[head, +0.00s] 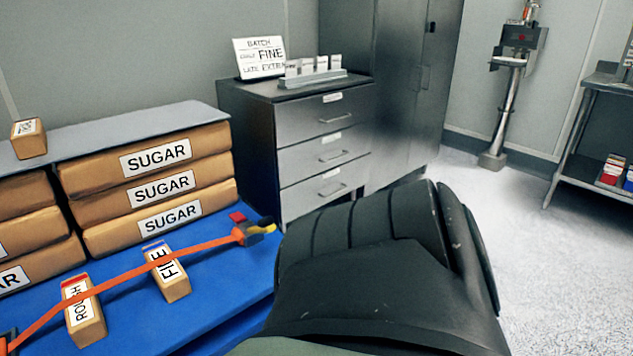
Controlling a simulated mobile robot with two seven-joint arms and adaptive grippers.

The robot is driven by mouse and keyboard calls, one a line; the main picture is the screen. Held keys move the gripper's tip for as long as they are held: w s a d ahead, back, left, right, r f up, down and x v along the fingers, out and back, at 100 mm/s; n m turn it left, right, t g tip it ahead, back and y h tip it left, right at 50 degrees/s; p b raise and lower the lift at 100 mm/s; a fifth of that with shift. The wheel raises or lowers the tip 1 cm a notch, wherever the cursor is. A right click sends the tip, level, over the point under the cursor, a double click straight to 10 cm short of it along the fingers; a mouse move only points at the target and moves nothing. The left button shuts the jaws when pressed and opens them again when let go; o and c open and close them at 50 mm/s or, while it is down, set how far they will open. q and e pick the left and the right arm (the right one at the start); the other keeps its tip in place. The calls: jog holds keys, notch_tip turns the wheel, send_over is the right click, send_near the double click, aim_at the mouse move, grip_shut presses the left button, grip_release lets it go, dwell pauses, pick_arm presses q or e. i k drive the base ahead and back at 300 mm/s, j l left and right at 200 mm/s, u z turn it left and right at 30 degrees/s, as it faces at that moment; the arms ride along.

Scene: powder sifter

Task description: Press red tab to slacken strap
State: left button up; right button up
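An orange strap (125,279) runs slantwise across the blue surface (225,285), from the lower left up to a dark buckle (250,236) with a yellow end. A small red tab (237,216) shows at the buckle's upper left, near the blue surface's right edge. The strap passes over a small box marked FINE (175,284) and a small box marked ROUGH (87,325). I cannot tell how tight the strap is. A large dark part of my own body fills the lower middle, right of the buckle. Neither of my grippers is in view.
Stacked SUGAR packages (110,178) stand behind the strap under a grey board (130,127), with a small box (28,138) on it. A drawer cabinet (290,120) stands behind the buckle. Open floor (545,260) lies right, before a metal shelf (590,135).

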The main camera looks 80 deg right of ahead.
aim_at(236, 216)
jog(key=z, duration=0.4)
jog(key=l+z, duration=0.1)
jog(key=z, duration=0.7)
jog(key=l+z, duration=0.1)
jog(key=z, duration=0.35)
jog(key=i+l, duration=0.2)
jog(key=l, duration=0.2)
jog(key=i+l, duration=0.2)
jog(key=l, duration=0.15)
